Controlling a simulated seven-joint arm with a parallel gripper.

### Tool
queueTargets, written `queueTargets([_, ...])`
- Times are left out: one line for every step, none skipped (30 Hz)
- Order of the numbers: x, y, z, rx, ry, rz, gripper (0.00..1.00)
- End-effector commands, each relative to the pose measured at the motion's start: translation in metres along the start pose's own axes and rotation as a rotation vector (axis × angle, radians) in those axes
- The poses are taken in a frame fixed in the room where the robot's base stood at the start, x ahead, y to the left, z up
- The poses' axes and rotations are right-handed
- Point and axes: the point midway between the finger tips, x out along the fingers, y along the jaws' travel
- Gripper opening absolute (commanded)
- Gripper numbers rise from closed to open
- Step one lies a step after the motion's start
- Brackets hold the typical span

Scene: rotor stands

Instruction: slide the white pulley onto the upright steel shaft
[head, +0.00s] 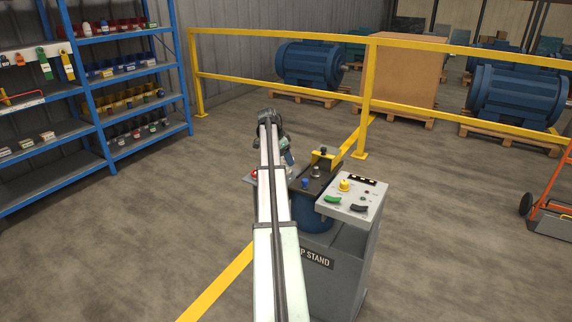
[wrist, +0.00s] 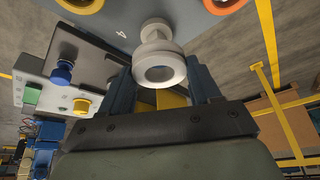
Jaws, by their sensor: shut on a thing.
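The white pulley (wrist: 158,70) shows in the wrist view as a pale ring with a wider flange. My gripper (wrist: 163,84) is shut on it, with one dark blue finger on each side. The pulley is in front of a grey-blue panel marked 4, and I cannot tell whether it touches it. In the head view my gripper (head: 288,157) is small, beside the left end of the stand's dark top plate (head: 308,188), and the pulley cannot be made out. A small pale upright piece (head: 316,171) on that plate may be the steel shaft, but it is too small to be sure.
The dark plate carries a blue knob (head: 304,183) and a yellow block (head: 323,161). The grey control box (head: 352,203) stands to its right. Yellow railing (head: 366,95) runs behind; blue shelving (head: 105,150) is left.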

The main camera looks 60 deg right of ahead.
Motion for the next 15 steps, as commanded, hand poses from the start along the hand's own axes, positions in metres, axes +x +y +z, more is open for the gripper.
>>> queueTargets([-0.010, -0.001, -0.004, 0.000, 0.001, -0.002, 0.24])
queueTargets([-0.015, -0.001, -0.006, 0.000, 0.001, -0.001, 0.24])
queueTargets([-0.021, -0.001, -0.009, 0.001, 0.001, -0.001, 0.24])
queueTargets([-0.026, -0.001, -0.011, 0.001, 0.001, -0.001, 0.24])
queueTargets([-0.030, -0.001, -0.013, 0.001, 0.001, -0.002, 0.24])
queueTargets([-0.036, -0.001, -0.015, 0.001, 0.001, -0.001, 0.24])
queueTargets([-0.039, -0.001, -0.017, 0.001, 0.001, -0.001, 0.24])
queueTargets([-0.043, -0.001, -0.018, 0.001, 0.001, -0.001, 0.24])
queueTargets([-0.047, -0.001, -0.020, 0.001, 0.001, 0.000, 0.24])
queueTargets([-0.049, 0.000, -0.022, 0.002, 0.001, 0.000, 0.24])
queueTargets([-0.051, 0.001, -0.024, 0.004, 0.001, 0.001, 0.24])
queueTargets([-0.052, 0.002, -0.028, 0.007, 0.001, 0.002, 0.24])
queueTargets([-0.052, 0.004, -0.032, 0.011, 0.001, 0.004, 0.24])
queueTargets([-0.052, 0.006, -0.036, 0.016, 0.001, 0.005, 0.24])
queueTargets([-0.051, 0.010, -0.044, 0.025, 0.001, 0.008, 0.24])
